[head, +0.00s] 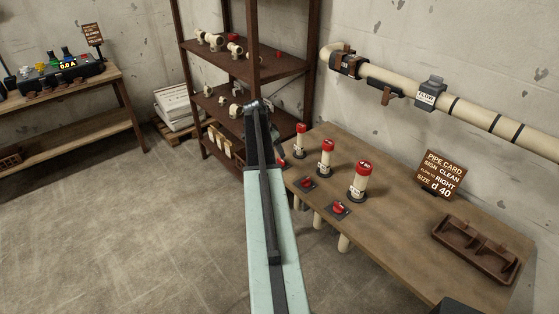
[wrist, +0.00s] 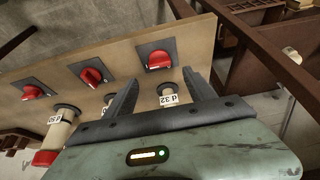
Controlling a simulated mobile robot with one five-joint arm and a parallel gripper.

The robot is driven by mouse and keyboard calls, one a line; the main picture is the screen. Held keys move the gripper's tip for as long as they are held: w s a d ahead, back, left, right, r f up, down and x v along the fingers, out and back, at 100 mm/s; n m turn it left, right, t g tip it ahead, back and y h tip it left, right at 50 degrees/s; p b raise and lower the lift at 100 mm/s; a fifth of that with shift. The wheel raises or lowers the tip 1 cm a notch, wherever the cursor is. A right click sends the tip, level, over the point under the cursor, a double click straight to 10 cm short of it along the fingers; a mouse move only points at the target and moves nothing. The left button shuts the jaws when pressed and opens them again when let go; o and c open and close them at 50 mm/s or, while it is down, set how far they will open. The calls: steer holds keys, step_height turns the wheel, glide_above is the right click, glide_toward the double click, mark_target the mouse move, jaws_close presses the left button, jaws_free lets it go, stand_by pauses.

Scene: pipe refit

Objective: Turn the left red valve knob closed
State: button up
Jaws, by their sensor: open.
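The left red valve knob (wrist: 159,60) sits on a dark square plate on the bench. In the wrist view it is the rightmost of three red knobs, just beyond my fingertips. In the head view only a red sliver (head: 282,161) shows beside my arm. My gripper (wrist: 161,76) is open, its two dark fingers apart and not around the knob. A post labelled d 32 (wrist: 168,97) shows between the fingers. The middle knob (wrist: 92,76) and right knob (wrist: 32,92) also show; in the head view they are the middle one (head: 307,183) and right one (head: 338,208).
Several cream posts with red caps, one of them the right post (head: 359,182), stand behind the knobs. A pipe card (head: 440,174) and a brown tray (head: 448,246) are farther right on the bench (head: 400,240). A brown shelf rack (head: 213,110) stands close on the left.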

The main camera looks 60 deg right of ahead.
mark_target(281, 160)
steer(key=b+x, duration=0.6)
steer(key=x, duration=0.1)
steer(key=shift+f, duration=0.3)
steer(key=shift+r, duration=0.1)
